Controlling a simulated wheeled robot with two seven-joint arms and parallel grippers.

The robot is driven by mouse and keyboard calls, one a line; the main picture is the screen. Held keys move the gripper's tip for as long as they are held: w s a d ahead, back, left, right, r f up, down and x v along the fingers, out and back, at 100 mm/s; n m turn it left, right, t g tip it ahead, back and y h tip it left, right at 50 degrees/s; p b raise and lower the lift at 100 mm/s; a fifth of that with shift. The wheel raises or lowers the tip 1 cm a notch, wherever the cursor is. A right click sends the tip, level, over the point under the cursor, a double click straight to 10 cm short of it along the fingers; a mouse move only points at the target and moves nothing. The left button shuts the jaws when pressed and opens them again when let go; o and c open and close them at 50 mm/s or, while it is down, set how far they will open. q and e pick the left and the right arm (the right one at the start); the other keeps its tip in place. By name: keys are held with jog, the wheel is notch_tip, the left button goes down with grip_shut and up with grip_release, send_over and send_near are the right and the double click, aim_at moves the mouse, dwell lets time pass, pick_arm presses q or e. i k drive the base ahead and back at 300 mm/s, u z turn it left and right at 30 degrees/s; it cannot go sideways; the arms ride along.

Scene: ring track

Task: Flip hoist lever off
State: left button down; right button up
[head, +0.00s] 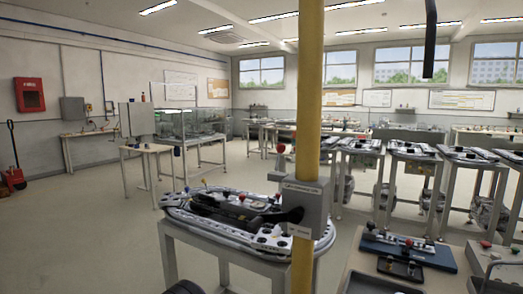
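A grey control box (308,205) is mounted on a yellow post (306,110) in the middle of the head view. A lever with a red ball knob (280,149) stands upright at the box's left side, with the knob above the box top. Small lettering shows on the box, too small to read with certainty. Neither of my grippers is in the head view, and nothing is seen touching the lever.
A table with an oval ring track (185,220) stands behind and left of the post. A bench with a blue fixture (410,250) is at lower right. A black bar (430,40) hangs at top right. Open floor (90,240) lies to the left.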

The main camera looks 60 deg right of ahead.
aim_at(280, 148)
jog(key=i, duration=2.1)
jog(key=z, duration=3.75)
